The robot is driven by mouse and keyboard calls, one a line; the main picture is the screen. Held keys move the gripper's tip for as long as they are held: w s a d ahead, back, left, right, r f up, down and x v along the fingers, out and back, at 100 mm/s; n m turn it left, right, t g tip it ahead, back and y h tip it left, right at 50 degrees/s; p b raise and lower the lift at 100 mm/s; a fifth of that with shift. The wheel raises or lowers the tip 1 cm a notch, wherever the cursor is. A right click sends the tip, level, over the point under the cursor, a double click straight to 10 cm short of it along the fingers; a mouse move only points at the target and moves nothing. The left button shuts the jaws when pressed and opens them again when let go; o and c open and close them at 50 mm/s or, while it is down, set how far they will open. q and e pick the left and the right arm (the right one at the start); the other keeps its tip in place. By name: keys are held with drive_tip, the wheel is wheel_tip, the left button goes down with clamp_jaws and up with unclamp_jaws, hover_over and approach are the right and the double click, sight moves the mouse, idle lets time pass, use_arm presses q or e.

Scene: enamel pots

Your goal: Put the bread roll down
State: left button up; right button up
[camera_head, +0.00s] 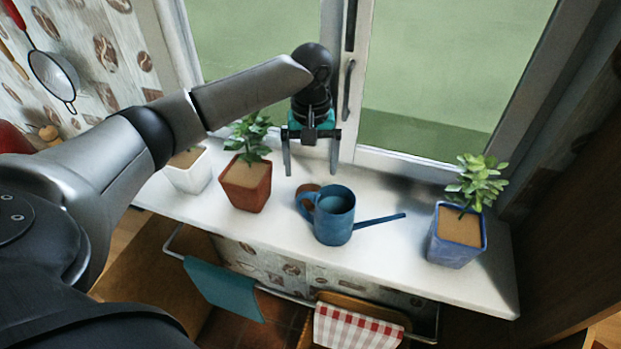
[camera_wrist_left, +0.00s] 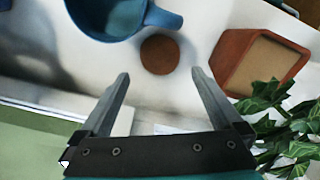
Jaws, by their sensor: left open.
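The bread roll (camera_wrist_left: 160,54) is a small brown round thing on the white windowsill (camera_head: 385,262). In the head view the roll (camera_head: 309,188) is partly hidden behind the blue watering can (camera_head: 334,222). My left gripper (camera_head: 311,172) is open and empty above the sill, behind the roll. In the left wrist view the two fingers (camera_wrist_left: 160,75) point toward the roll, which lies just beyond their tips with nothing between them. My right gripper is not in view.
A terracotta pot (camera_head: 245,192) and a white pot (camera_head: 188,178) with plants stand left of the roll. A blue pot (camera_head: 455,246) with a plant stands at the right. The window (camera_head: 440,70) rises behind the sill. Cloths hang on a rail below.

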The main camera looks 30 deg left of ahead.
use_arm(q)
wheel_tip(320, 180, up, 4)
drive_tip(key=m+t+y+p, duration=0.1)
drive_tip(key=m+t+p, duration=0.1)
drive_tip(key=t+p, duration=0.1)
approach(310, 192)
drive_tip(key=x, duration=0.1)
drive_tip(key=b+x, duration=0.1)
drive_tip(key=x, duration=0.1)
drive_tip(key=shift+d+f, duration=0.25)
drive_tip(key=shift+f, duration=0.05)
drive_tip(key=shift+a+b+x, duration=0.1)
drive_tip(key=shift+b+x, duration=0.25)
drive_tip(key=shift+x, duration=1.2)
drive_tip(key=shift+a+b+x, duration=0.15)
drive_tip(key=shift+b+x, duration=0.15)
drive_tip(key=shift+x, duration=1.25)
drive_tip(key=c, duration=1.2)
drive_tip(key=shift+c, duration=0.2)
drive_tip(key=shift+r, duration=0.15)
